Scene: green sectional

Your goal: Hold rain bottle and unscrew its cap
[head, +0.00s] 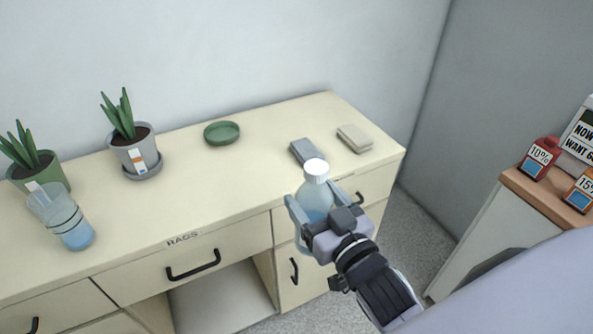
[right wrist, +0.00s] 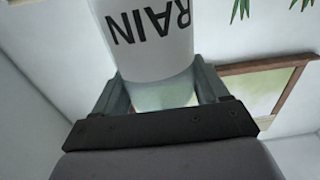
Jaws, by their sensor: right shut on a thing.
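The rain bottle (head: 317,200) is pale blue and translucent with a white cap (head: 316,169) on top. It is upright at the front edge of the cream counter in the head view. My right gripper (head: 312,215) is shut on its body, below the cap. In the right wrist view the bottle (right wrist: 152,40) stands between the two fingers (right wrist: 165,93), its white label reading RAIN upside down. The cap is on the bottle, and no other gripper touches it. My left gripper is not in view.
The cream counter (head: 245,180) holds two potted plants (head: 130,145) (head: 38,170), a clear tumbler with blue bottom (head: 70,225), a green dish (head: 222,133), a grey folded cloth (head: 304,151) and a beige one (head: 354,138). A wooden-topped stand (head: 545,196) with red and orange containers is at right.

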